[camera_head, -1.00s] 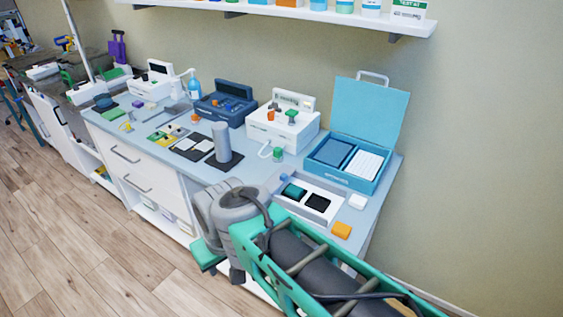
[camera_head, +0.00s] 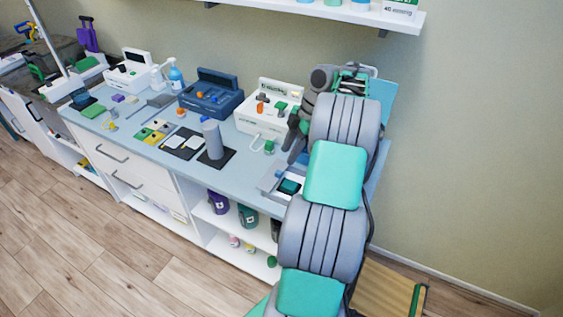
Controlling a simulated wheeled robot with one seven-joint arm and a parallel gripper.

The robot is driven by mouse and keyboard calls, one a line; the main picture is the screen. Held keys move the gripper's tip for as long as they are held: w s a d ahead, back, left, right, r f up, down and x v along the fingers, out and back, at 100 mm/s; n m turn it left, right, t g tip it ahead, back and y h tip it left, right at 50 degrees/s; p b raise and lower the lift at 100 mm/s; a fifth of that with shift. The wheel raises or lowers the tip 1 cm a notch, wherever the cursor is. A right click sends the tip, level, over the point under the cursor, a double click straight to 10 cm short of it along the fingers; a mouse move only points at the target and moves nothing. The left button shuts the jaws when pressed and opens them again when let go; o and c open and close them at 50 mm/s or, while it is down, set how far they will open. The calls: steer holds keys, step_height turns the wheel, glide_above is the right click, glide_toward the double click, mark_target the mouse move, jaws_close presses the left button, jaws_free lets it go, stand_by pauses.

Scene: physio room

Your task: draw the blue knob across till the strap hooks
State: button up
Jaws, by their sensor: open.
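The white and grey strap unit (camera_head: 267,184) lies near the front right of the bench and is mostly hidden by my arm. The dark green roll (camera_head: 288,186) in it shows in part. A small blue spot (camera_head: 280,173) at its left end looks like the blue knob, but it is tiny and partly covered. The strap and its hook cannot be made out. My gripper (camera_head: 295,143), dark grey, hangs from the end of my raised arm above the back of the strap unit. It is open, appears empty and is apart from the knob.
The white device (camera_head: 263,122) with orange and green knobs stands just left of my gripper. A green-topped piece (camera_head: 269,147) and a grey cylinder (camera_head: 213,140) stand farther left. A shelf (camera_head: 330,12) runs above.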

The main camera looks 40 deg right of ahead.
mark_target(279, 171)
steer(key=b+x, duration=0.1)
steer(key=x, duration=0.6)
steer(key=shift+f+b, duration=0.4)
jaws_close()
stand_by(0.9)
